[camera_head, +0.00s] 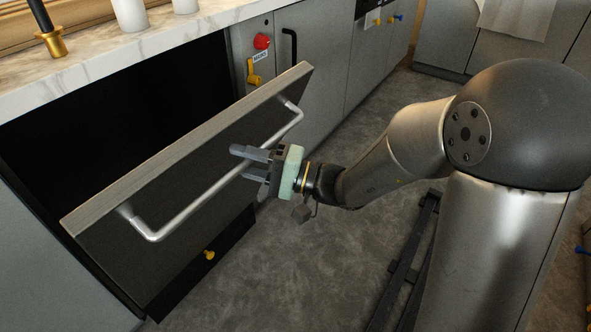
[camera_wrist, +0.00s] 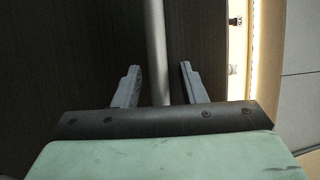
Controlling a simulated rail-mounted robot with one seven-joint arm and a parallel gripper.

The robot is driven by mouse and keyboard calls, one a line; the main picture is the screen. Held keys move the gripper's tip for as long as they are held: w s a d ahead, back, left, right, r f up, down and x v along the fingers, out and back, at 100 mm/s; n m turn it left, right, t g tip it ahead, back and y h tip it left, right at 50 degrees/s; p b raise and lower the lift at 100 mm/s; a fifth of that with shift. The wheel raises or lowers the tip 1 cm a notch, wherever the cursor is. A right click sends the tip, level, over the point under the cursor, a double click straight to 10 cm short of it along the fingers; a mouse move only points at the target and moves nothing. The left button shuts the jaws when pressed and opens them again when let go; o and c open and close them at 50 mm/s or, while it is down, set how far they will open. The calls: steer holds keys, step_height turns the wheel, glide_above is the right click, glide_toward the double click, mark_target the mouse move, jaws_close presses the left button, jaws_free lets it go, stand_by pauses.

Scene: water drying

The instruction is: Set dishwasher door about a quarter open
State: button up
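The dishwasher door (camera_head: 160,215) is tilted outward, partly open, with its top edge leaning away from the counter. A dark gap shows behind it. A silver bar handle (camera_head: 190,213) runs across its front. My gripper (camera_head: 238,159) is at the handle, right of its middle. In the wrist view, the handle (camera_wrist: 157,50) passes between the two spread fingers of my gripper (camera_wrist: 160,85), with room on both sides. The fingers are open and do not appear to grip the bar. The wrist view also shows the dark door front (camera_wrist: 80,50).
A marble counter (camera_head: 100,60) with white containers and a gold holder (camera_head: 52,42) stands above the opening. Grey cabinets (camera_head: 315,55) with a red knob (camera_head: 262,41) and yellow fitting are to the right. A yellow knob (camera_head: 209,255) sits low. Grey floor (camera_head: 290,270) is clear before the door.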

steer(key=p+v, duration=0.2)
steer(key=v, duration=1.5)
steer(key=shift+d, duration=0.15)
